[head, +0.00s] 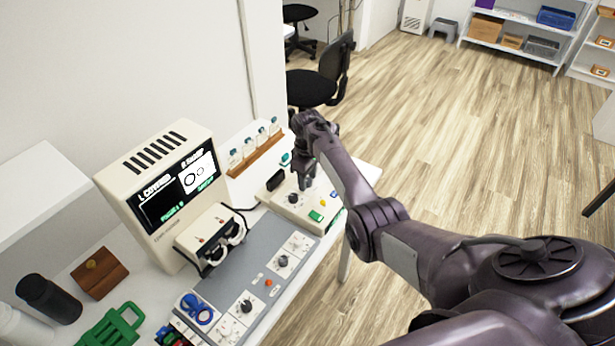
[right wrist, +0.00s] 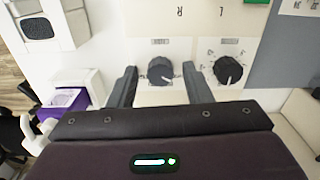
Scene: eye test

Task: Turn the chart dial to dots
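A cream control box (head: 275,205) on the counter carries dark dials. In the right wrist view, one dial (right wrist: 160,71) stands between the fingertips of my right gripper (right wrist: 159,82), with a gap on each side. My right gripper also shows over the box in the head view (head: 305,183), hiding part of its top. A second dial (right wrist: 227,70), ringed by small marks, sits just outside the right finger; it also shows in the head view (head: 292,198). The dial labels are too small to read, so I cannot tell which is the chart dial. My left gripper is out of view.
A rack of small bottles (head: 258,155) stands behind the box. A green button (head: 316,215) is on the box.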

